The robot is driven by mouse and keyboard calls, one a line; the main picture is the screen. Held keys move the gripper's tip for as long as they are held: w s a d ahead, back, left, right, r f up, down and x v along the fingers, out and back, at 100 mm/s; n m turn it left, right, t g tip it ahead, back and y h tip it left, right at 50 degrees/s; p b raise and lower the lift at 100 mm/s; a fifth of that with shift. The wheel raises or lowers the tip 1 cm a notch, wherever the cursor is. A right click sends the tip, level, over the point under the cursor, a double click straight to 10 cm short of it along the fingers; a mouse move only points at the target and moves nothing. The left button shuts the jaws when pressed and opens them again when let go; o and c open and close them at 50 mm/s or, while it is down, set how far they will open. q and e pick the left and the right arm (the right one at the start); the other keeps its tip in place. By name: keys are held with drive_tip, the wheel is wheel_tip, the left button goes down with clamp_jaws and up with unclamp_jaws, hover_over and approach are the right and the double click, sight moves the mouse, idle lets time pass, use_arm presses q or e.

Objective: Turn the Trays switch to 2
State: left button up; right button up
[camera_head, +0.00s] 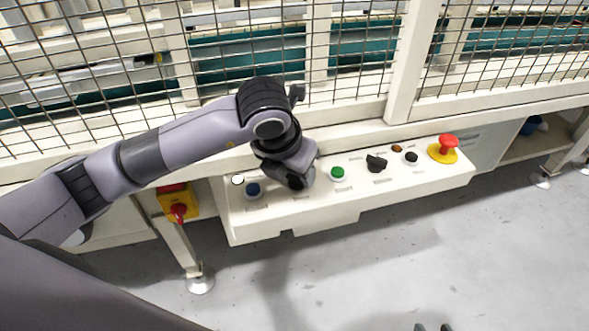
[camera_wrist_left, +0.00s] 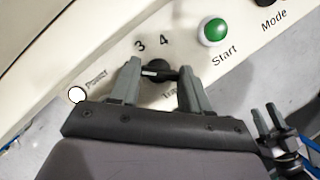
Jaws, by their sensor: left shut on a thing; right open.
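The Trays switch (camera_wrist_left: 159,73) is a black knob on the white control panel (camera_head: 350,205). In the left wrist view the numbers 3 and 4 show beside it, and the rest of its label is mostly hidden. My left gripper (camera_wrist_left: 160,76) is shut on the knob, one finger on each side. A pale mark shows at the knob's left end; I cannot tell which number it points at. In the head view my left wrist hides the knob. My right gripper (camera_head: 433,327) is open and empty at the bottom edge, away from the panel.
A wire mesh fence (camera_head: 350,50) stands behind. The floor in front is clear.

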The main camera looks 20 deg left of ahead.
sight(289, 195)
idle(0.5)
use_arm(q)
drive_tip(key=o, duration=1.1)
drive_tip(key=shift+c, duration=0.2)
drive_tip(key=p+v, duration=0.1)
drive_tip(key=v, duration=0.6)
drive_tip(key=shift+r, duration=0.15)
use_arm(e)
drive_tip(key=shift+s+d+f, duration=0.2)
drive_tip(key=shift+d, duration=0.2)
use_arm(q)
drive_tip(key=shift+d, duration=0.1)
